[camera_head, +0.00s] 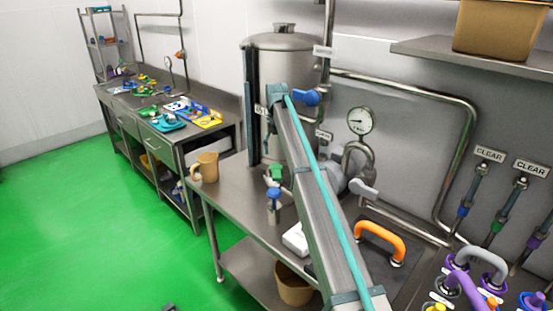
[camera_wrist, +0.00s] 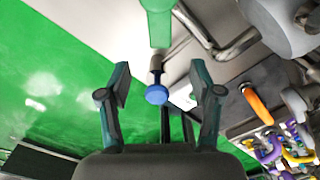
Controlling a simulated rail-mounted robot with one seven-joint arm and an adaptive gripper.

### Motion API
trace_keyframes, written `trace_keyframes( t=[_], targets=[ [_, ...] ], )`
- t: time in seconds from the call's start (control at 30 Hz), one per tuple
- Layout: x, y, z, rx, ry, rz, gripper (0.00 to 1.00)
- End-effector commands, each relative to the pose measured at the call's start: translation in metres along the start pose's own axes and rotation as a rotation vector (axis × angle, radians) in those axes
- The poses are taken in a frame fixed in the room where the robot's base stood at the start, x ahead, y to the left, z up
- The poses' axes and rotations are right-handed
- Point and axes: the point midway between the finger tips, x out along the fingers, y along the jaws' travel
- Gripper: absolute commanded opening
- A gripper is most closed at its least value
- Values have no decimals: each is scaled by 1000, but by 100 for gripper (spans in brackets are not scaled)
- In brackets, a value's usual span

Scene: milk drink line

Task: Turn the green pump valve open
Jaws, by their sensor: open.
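The green valve handle (camera_wrist: 159,22) hangs in from the top edge of the wrist view, large and close, with its upper part cut off. In the head view a small green handle (camera_head: 276,171) shows on fittings in front of the steel tank, left of my arm. A blue knob (camera_wrist: 157,94) on a metal stem shows below the green handle in the wrist view; it also shows in the head view (camera_head: 273,193). My gripper (camera_wrist: 161,75) is open, its two fingers apart on either side of the blue knob's line of sight. I cannot make out contact. My gripper is not clear in the head view.
A tan jug (camera_head: 206,168) is at the bench's left end. A pressure gauge (camera_head: 360,121), an orange handle (camera_head: 380,243) and coloured hose fittings (camera_head: 466,284) lie to the right. Green floor is clear at left.

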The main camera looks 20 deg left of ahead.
Motion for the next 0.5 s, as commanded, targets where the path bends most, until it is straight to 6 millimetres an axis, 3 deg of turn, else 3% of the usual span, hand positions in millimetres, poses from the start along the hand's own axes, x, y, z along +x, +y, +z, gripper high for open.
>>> trace_keyframes(
  t=[0.4,0.5],
  targets=[
    [-9,0,0,0,0,0,65],
    [-7,4,-1,-4,0,0,48]
  ],
)
